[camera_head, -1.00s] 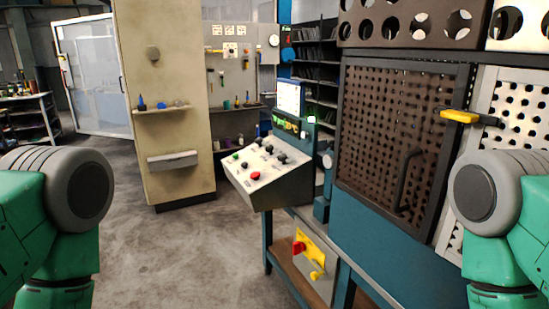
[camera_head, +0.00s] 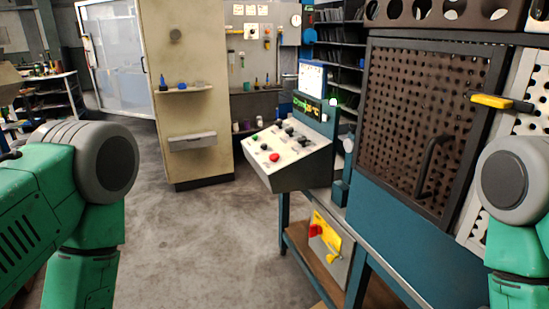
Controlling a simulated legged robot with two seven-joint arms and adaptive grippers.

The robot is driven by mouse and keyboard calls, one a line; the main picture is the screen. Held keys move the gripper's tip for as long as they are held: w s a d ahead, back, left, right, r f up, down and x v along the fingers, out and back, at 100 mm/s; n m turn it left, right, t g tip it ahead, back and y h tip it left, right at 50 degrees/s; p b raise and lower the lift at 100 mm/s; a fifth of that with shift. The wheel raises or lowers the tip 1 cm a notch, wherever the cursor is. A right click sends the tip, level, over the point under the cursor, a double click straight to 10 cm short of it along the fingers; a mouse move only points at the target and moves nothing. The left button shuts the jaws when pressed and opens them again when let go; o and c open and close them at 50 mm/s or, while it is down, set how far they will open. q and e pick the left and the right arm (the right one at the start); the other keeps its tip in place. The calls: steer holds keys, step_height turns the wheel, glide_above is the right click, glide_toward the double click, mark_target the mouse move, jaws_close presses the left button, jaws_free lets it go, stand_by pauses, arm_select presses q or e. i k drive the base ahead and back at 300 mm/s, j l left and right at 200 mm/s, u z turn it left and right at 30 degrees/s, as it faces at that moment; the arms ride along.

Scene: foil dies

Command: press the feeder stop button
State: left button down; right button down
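A slanted control panel (camera_head: 291,158) with a pale top stands at the middle of the view, on a blue frame beside a machine. Its top carries a red button (camera_head: 274,157) near the front edge, a small green button (camera_head: 254,138) at the left, and several black knobs (camera_head: 297,136). Which of these is the feeder stop button I cannot tell; no label is readable. My two green arms show at the left and right edges, apart from the panel. Neither gripper is in view.
The machine's perforated dark door (camera_head: 425,125) with a handle stands right of the panel. A yellow switch box (camera_head: 328,243) with a red knob sits below. A beige cabinet (camera_head: 195,95) stands behind left. The grey floor (camera_head: 205,235) in front is clear.

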mark_target(273, 157)
steer(key=i+j, duration=1.05)
steer(key=i, duration=0.15)
steer(key=z, duration=1.3)
